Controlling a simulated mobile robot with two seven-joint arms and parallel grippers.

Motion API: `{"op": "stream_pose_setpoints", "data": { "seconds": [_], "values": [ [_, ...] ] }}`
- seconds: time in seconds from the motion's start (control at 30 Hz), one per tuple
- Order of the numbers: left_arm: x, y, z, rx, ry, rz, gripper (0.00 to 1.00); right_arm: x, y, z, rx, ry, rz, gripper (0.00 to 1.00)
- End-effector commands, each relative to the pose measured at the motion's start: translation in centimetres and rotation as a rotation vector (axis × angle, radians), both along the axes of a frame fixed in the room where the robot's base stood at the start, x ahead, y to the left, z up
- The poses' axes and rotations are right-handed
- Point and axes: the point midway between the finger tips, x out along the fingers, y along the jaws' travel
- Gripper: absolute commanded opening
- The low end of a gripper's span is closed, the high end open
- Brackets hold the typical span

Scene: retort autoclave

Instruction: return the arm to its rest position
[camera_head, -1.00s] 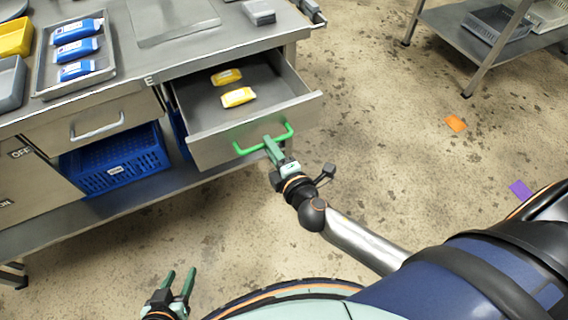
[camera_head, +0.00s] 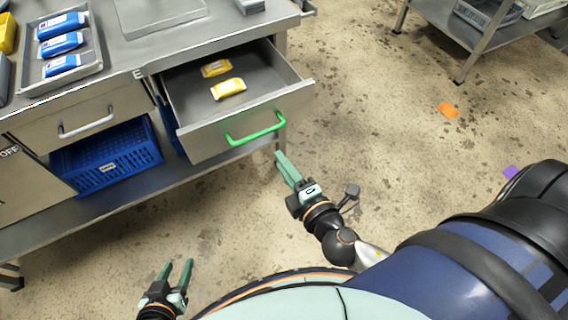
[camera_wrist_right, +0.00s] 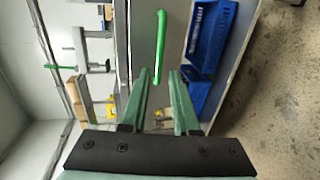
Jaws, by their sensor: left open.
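My right gripper (camera_head: 287,168) is in front of the open drawer (camera_head: 205,147), apart from its green handle (camera_head: 257,130). In the right wrist view its two green fingers (camera_wrist_right: 162,100) stand apart with nothing between them, and the green handle (camera_wrist_right: 160,48) shows beyond the fingertips. My left gripper (camera_head: 176,270) is at the bottom left of the head view, low over the floor, with its fingers apart and empty. Two yellow packs, one at the back (camera_head: 216,68) and one nearer (camera_head: 228,88), lie in the drawer.
A metal tray (camera_head: 98,62) with blue packs sits on the workbench (camera_head: 118,58). A blue crate (camera_head: 108,160) stands on the shelf below. Another metal table (camera_head: 432,22) is at the top right. Floor between is clear, with an orange patch (camera_head: 447,110) and a purple patch (camera_head: 510,172).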

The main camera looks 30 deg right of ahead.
Motion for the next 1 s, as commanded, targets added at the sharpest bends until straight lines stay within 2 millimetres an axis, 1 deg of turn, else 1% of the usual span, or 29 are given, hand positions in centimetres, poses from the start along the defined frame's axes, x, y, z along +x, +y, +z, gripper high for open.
{"op": "stream_pose_setpoints", "data": {
  "seconds": [0.3, 0.37, 0.47, 0.57, 0.7, 0.8, 0.9, 1.0],
  "values": [
    [-0.1, 0.0, -0.1, 0.002, 0.006, -0.002, 0.50, 0.0, 0.0, 0.0, 0.004, 0.003, -0.001, 0.29],
    [-0.2, 0.0, 0.2, 0.003, 0.006, -0.001, 0.50, -0.1, -0.1, 0.0, 0.025, 0.018, -0.007, 0.29],
    [-0.3, 0.1, 1.3, 0.003, 0.007, 0.000, 0.50, -0.5, -0.4, -0.4, 0.125, 0.082, -0.036, 0.29],
    [-0.6, 0.4, 2.9, 0.008, 0.010, 0.006, 0.50, -1.5, -0.8, -1.4, 0.306, 0.190, -0.094, 0.29],
    [-1.1, 1.3, 5.2, 0.018, 0.009, 0.022, 0.50, -3.6, -1.0, -2.8, 0.630, 0.356, -0.218, 0.29],
    [-1.2, 2.2, 6.6, 0.028, 0.004, 0.038, 0.50, -5.3, -0.9, -3.5, 0.863, 0.453, -0.320, 0.29],
    [-1.5, 2.8, 7.7, 0.034, 0.004, 0.048, 0.50, -6.8, -0.7, -3.8, 1.070, 0.525, -0.419, 0.29],
    [-1.9, 3.2, 8.3, 0.039, 0.007, 0.058, 0.50, -7.8, -0.5, -4.0, 1.230, 0.570, -0.500, 0.29]
  ]
}}
